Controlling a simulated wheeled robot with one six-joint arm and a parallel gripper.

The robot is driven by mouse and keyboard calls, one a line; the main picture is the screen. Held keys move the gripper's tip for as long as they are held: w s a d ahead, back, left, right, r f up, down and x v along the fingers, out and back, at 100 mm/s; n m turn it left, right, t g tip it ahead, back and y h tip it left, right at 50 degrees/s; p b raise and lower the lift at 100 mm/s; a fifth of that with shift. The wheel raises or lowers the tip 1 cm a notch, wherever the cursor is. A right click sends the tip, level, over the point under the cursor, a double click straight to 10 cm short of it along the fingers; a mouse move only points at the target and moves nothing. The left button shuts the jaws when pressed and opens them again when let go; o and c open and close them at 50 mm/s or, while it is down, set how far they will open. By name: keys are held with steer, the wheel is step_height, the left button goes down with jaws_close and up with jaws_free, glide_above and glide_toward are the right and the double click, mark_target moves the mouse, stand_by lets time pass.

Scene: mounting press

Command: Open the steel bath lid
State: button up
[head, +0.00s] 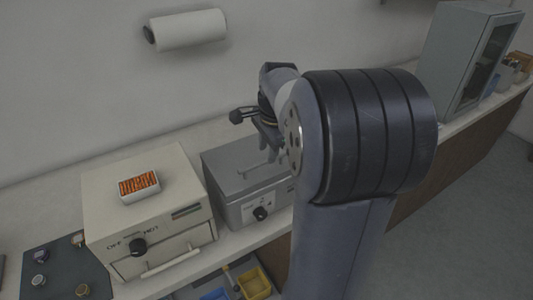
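The steel bath (232,212) is a grey metal box on the bench, with a black knob on its front. Its lid (222,162) looks flat and closed on top, with a bar handle (256,170) across it. My gripper (268,143) is over the back right part of the lid, pointing down close to the handle. I cannot tell whether it touches the handle or whether the fingers are open or shut. My arm hides the right part of the bath and lid.
A cream oven box (125,215) stands left of the bath, with an orange-filled tray (139,187) on top. A dark mat (60,270) with small pieces lies at far left. A paper roll (188,30) is on the wall. A grey cabinet (452,60) stands at right.

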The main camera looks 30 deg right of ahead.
steer(key=shift+w+f, duration=0.15)
steer(key=shift+f, duration=0.55)
steer(key=shift+w+f, duration=0.15)
steer(key=shift+f, duration=0.5)
steer(key=shift+c, duration=0.2)
jaws_close()
